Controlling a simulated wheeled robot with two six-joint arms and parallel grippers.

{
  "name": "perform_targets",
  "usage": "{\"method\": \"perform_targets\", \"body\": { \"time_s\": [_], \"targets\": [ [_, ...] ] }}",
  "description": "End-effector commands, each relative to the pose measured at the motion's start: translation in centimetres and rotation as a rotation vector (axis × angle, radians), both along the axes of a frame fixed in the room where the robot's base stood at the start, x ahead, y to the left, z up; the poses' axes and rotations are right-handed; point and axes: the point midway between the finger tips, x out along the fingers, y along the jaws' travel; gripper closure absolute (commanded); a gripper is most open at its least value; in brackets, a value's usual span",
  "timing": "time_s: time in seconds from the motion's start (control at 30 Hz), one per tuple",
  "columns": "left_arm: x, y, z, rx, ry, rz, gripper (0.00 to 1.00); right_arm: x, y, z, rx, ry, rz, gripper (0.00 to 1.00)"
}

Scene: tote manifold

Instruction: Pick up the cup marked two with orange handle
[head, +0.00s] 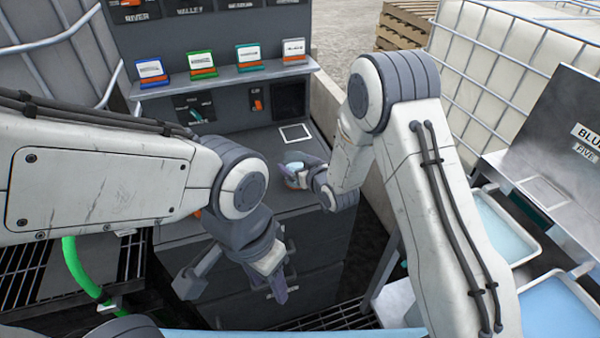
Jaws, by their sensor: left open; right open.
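A small light-blue object (293,168), possibly a cup, is at the grey counter top near the middle of the head view. My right gripper (300,176) is open right at it, partly covering it; I cannot tell whether they touch. No mark or number is readable on it, and I cannot make out an orange handle. My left gripper (278,280) is open and empty, low in front of the drawers. A small orange patch (196,213) shows behind my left arm, which hides most of it.
The grey counter (330,180) has a white-outlined square (295,133). A shelf (230,78) behind holds several coloured card holders. Grey drawers (310,295) stand below. At right are trays of light-blue content (505,230) and a panel reading BLU and FIVE (575,125).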

Motion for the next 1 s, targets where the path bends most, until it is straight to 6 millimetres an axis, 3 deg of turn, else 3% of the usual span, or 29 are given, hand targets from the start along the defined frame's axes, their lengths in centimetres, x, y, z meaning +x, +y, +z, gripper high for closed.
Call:
{"method": "perform_targets", "body": {
  "time_s": [0.03,0.07,0.27,0.67,0.9,1.0],
  "targets": [
    [0.0,0.0,0.0,0.0,0.0,0.0,0.5,0.0,0.0,0.0,0.0,0.0,0.0,0.0],
    [0.0,0.0,0.0,0.0,0.0,0.0,0.5,0.0,0.0,0.0,0.0,0.0,0.0,0.08],
    [0.0,0.0,0.0,0.0,0.0,0.0,0.5,0.0,0.0,0.0,0.0,0.0,0.0,0.84],
    [0.0,0.0,-0.2,0.0,0.0,0.0,0.5,0.1,0.0,0.8,0.002,-0.006,0.0,0.85],
    [0.0,0.0,-0.9,0.0,0.0,0.0,0.5,0.1,0.0,4.2,0.003,-0.01,-0.001,0.85],
    [0.0,0.0,-1.4,0.0,0.0,0.0,0.5,-1.3,-1.9,5.4,0.001,-0.006,-0.006,0.85]
  ]
}}
